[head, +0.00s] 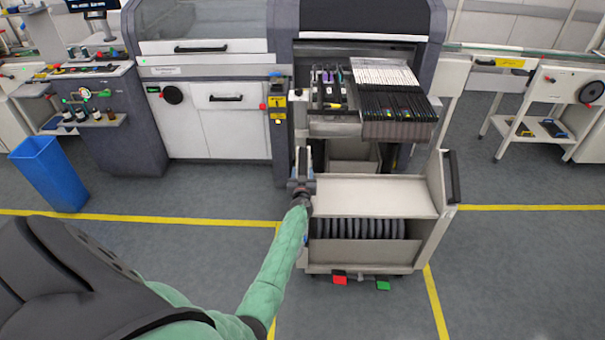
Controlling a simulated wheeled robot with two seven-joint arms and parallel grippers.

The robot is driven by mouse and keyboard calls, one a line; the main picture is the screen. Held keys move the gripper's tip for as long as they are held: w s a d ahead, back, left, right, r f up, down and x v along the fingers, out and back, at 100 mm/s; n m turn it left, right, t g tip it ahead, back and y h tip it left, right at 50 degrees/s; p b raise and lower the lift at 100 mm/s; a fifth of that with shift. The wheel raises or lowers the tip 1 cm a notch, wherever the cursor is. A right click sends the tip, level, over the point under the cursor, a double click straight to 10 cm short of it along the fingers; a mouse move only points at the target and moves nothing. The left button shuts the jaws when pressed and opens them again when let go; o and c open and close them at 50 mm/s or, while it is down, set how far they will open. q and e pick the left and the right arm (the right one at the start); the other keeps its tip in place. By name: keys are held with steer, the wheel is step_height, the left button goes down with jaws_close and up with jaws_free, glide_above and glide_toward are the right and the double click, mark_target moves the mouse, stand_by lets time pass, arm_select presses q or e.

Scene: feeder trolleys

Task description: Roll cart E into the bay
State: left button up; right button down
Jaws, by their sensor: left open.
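A beige feeder cart (368,196) stands upright in front of the machine, with no letter that I can read on it. Its top carries a bank of feeders (398,104), and dark reels (358,228) stand in its lower shelf. A red pedal (339,277) and a green pedal (383,285) show at its foot. The bay (358,54) is the opening in the machine behind the feeders; its depth is hidden. My left gripper (302,172) is open at the cart's left side; whether it touches the cart I cannot tell. My right gripper is out of view.
Yellow floor lines (435,302) run on both sides of the cart. A blue bin (50,172) stands at the left by a workstation. A white bench (535,108) with a reel stands at the right. The floor right of the cart is clear.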

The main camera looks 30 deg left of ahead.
arm_select(q)
jaws_close()
steer(key=shift+a, duration=0.1)
